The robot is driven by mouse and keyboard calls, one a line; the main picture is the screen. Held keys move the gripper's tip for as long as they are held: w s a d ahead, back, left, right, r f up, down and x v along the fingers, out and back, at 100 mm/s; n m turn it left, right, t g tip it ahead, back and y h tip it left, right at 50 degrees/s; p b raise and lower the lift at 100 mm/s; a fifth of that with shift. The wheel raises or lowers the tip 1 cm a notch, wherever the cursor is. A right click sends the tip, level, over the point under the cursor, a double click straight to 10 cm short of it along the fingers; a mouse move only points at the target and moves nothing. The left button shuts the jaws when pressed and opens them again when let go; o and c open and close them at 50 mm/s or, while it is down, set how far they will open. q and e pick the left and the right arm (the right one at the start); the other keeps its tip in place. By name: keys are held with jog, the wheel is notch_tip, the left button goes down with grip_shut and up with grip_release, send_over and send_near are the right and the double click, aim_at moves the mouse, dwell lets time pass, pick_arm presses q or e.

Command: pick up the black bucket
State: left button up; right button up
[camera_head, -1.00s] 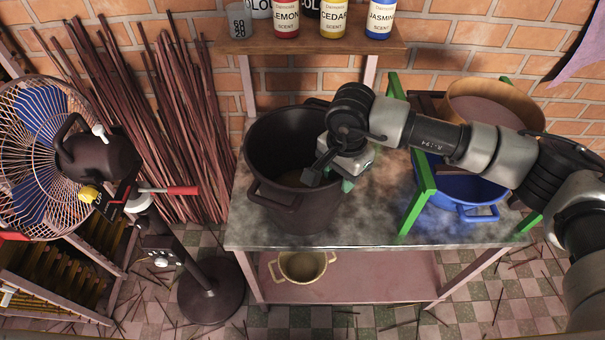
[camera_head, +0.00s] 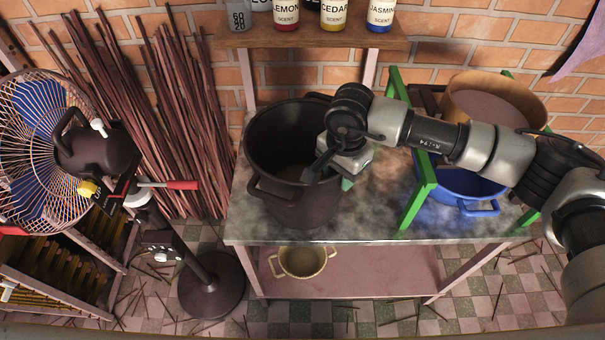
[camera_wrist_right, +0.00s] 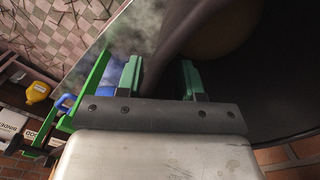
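The black bucket (camera_head: 290,205) stands upright on the metal-topped table (camera_head: 385,228), with a loop handle on its near left side. My right gripper (camera_head: 330,180) is at the bucket's right rim. In the right wrist view, the green-tipped fingers of my right gripper (camera_wrist_right: 161,78) are apart, with the wall of the black bucket (camera_wrist_right: 240,95) passing between them. I cannot tell whether either finger touches the wall. My left gripper is not in view.
A green frame (camera_head: 425,190) and a blue pot (camera_head: 465,190) stand right of the bucket, with a tan tub (camera_head: 490,95) behind. Scent bottles line the shelf (camera_head: 310,38) above. A fan (camera_head: 40,130) and thin sticks (camera_head: 150,110) are at left.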

jog(key=shift+f, duration=0.1)
jog(key=shift+c, duration=0.5)
grip_shut()
jog(key=shift+s+f, duration=0.15)
dwell(1.0)
